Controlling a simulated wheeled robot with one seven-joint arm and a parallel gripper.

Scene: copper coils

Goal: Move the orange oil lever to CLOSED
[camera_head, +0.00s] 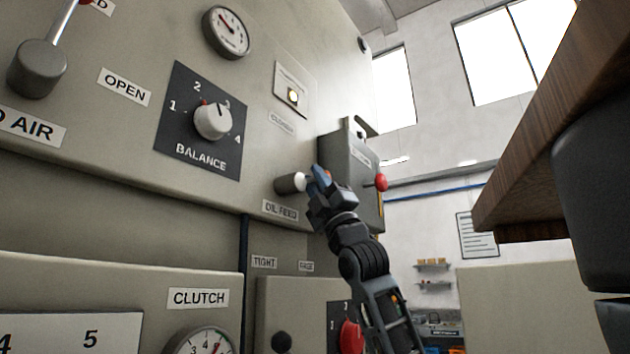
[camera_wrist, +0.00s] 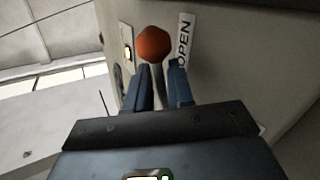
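The orange oil lever shows in the wrist view as a round orange knob (camera_wrist: 153,44) on a pale shaft. In the head view its dark hub (camera_head: 289,184) and a bit of pale shaft show above the OIL FEED label (camera_head: 280,209); the knob is hidden behind my gripper (camera_head: 319,178). In the wrist view my gripper's fingers (camera_wrist: 160,84) are on both sides of the shaft, just below the knob, and look shut on it. The OPEN label (camera_wrist: 185,40) is right beside the knob. The CLOSED label (camera_head: 282,123) sits above the hub in the head view.
A grey box (camera_head: 343,155) with a red knob (camera_head: 381,181) stands out from the panel right behind my gripper. The BALANCE dial (camera_head: 212,121) is to the left. A lower panel has a red knob (camera_head: 351,337) near my arm. A wooden edge (camera_head: 560,110) is at right.

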